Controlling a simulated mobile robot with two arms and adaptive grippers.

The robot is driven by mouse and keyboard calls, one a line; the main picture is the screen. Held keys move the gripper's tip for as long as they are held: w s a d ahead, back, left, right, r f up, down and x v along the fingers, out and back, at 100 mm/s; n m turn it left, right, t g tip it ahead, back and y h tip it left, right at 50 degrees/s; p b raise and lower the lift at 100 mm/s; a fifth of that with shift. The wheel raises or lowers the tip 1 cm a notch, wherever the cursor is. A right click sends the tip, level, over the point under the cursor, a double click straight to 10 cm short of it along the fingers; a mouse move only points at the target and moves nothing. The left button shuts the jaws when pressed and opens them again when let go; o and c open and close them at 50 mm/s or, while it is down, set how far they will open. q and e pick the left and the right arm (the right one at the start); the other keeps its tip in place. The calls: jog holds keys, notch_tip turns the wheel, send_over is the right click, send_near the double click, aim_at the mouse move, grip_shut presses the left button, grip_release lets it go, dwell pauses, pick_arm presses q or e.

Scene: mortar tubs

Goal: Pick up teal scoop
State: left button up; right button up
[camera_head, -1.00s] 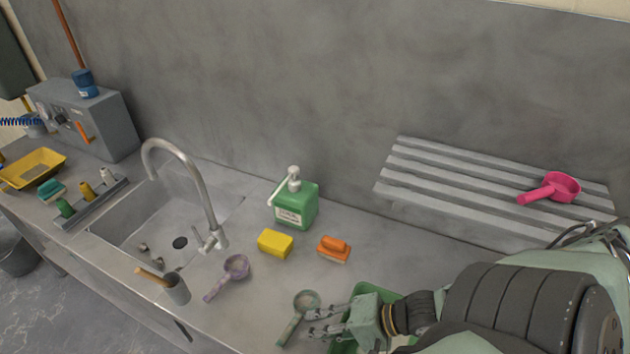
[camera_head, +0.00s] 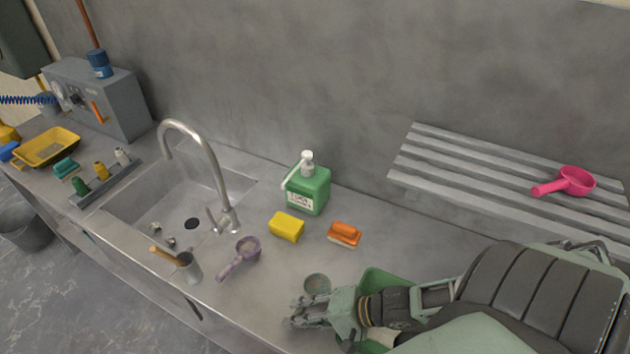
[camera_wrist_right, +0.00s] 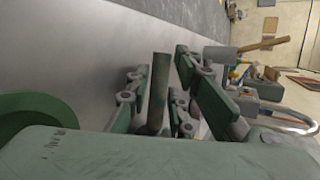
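The teal scoop (camera_head: 317,284) lies on the metal counter near its front, right of the purple scoop. Its bowl shows in the head view, while my right gripper (camera_head: 293,312) hides its handle. In the right wrist view the dark teal handle (camera_wrist_right: 158,95) stands between the two fingers of my right gripper (camera_wrist_right: 160,82). The fingers look spread, one on each side of the handle. I cannot tell whether they touch it. My left gripper is not in view.
A green tub (camera_head: 384,284) sits partly under my right wrist. A purple scoop (camera_head: 239,258), yellow sponge (camera_head: 286,227), orange brush (camera_head: 344,234) and green soap bottle (camera_head: 308,190) stand nearby. A pink scoop (camera_head: 570,181) lies on the slatted rack (camera_head: 450,170).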

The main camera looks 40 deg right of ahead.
jog(key=shift+c, duration=0.7)
grip_shut()
jog(key=shift+r, duration=0.15)
